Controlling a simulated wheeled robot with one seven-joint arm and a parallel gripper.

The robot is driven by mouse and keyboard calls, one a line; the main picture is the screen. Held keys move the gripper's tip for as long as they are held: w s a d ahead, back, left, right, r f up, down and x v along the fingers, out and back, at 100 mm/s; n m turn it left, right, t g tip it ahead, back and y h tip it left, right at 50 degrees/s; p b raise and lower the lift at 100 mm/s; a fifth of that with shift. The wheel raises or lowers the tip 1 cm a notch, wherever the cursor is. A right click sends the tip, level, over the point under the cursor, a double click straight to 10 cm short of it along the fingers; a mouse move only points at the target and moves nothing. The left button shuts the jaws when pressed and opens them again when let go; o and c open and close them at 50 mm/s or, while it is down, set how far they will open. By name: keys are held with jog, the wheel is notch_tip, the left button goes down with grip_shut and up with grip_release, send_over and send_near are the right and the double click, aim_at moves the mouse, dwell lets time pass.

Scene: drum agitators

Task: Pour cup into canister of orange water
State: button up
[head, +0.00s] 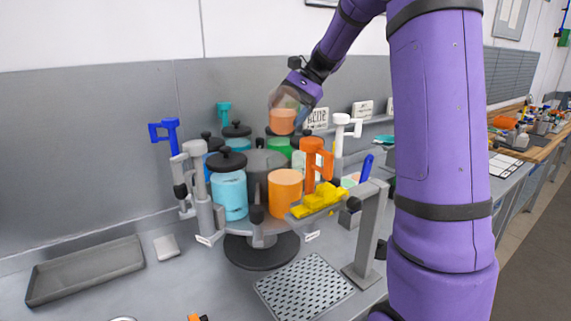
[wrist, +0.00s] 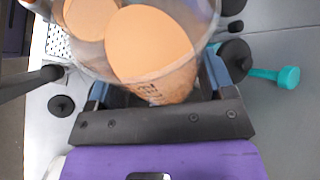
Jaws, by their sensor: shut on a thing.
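A clear cup (head: 283,103) with orange liquid is held above the rack in the head view. My gripper (head: 297,92) is shut on it. In the wrist view the cup (wrist: 155,60) fills the space between my gripper's fingers (wrist: 155,95), and the liquid surface looks slanted against its wall. The canister of orange water (head: 286,192) stands without a lid at the front of the rack, below the cup. In the wrist view orange liquid (wrist: 90,18) shows beyond the cup, partly hidden by it. I see no stream of liquid between them.
A lidded light-blue canister (head: 229,188) stands left of the orange one. An orange clamp (head: 317,160) and a yellow piece (head: 318,200) are close on the right. A grey tray (head: 85,270) and a perforated plate (head: 303,286) lie on the bench.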

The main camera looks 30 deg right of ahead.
jog(key=shift+r+t+p, duration=0.35)
jog(key=shift+t+p, duration=0.05)
jog(key=shift+p, duration=0.2)
dwell(0.6)
jog(key=shift+s+a+f+n+t+h+p, duration=0.1)
jog(key=shift+f+n+t+h+p, duration=0.1)
jog(key=shift+n+t+h+p, duration=0.5)
jog(key=shift+s+a+f+n+t+h+p, duration=0.15)
jog(key=shift+n+t+h+p, duration=0.25)
jog(key=shift+t+p, duration=0.55)
dwell(4.8)
jog(key=shift+w+d+r+m+g+y, duration=0.1)
jog(key=shift+w+d+m+g+y, duration=0.15)
jog(key=shift+g, duration=0.3)
jog(key=shift+w+r+m+g+y, duration=0.1)
jog(key=shift+m+g+y, duration=0.05)
jog(key=shift+m+g, duration=0.3)
jog(key=shift+s+r+g+y, duration=0.1)
jog(key=shift+s+g+y, duration=0.15)
jog(key=shift+g, duration=0.2)
